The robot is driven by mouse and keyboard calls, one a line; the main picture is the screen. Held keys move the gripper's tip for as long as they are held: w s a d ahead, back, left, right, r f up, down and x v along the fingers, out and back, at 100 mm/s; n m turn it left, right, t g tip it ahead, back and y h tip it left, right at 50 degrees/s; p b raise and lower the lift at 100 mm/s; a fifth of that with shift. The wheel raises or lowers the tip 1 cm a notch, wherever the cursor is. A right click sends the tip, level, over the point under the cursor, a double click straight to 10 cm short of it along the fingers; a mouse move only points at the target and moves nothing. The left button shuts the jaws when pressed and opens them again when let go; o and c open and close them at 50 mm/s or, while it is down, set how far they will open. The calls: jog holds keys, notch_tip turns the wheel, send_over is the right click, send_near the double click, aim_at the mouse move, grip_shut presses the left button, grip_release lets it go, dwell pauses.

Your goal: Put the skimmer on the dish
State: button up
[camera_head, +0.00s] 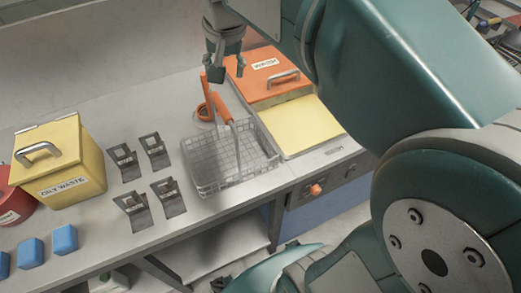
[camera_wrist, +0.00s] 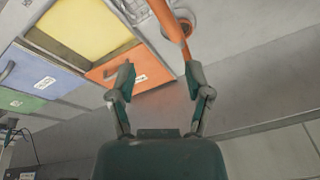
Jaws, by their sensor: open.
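My gripper (camera_head: 219,77) is above the back of the counter, fingers pointing down, open and empty. In the wrist view its two fingers (camera_wrist: 159,75) are spread, with the end of an orange handle (camera_wrist: 187,50) close beyond the right fingertip, apparently not gripped. In the head view, an orange handle (camera_head: 222,108) slants to a grey shaft in a wire basket (camera_head: 214,188); I take it for the skimmer, whose head I cannot make out. Another orange piece (camera_head: 206,93) stands upright just left of it, over a small round dish (camera_head: 198,113), which is partly covered.
An orange lidded bin (camera_head: 262,92) and a yellow panel (camera_head: 305,122) lie right of the basket. Several dark metal stands (camera_head: 133,205), a yellow oily-waste box (camera_head: 68,158) and blue blocks (camera_head: 64,239) are left. The counter behind the stands is clear.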

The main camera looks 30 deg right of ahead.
jog(key=s+f+n+t, duration=0.2)
jog(key=s+f+n, duration=0.3)
jog(key=s, duration=1.1)
notch_tip(320, 180, down, 3)
jog(key=shift+f, duration=0.15)
jog(key=shift+w, duration=0.1)
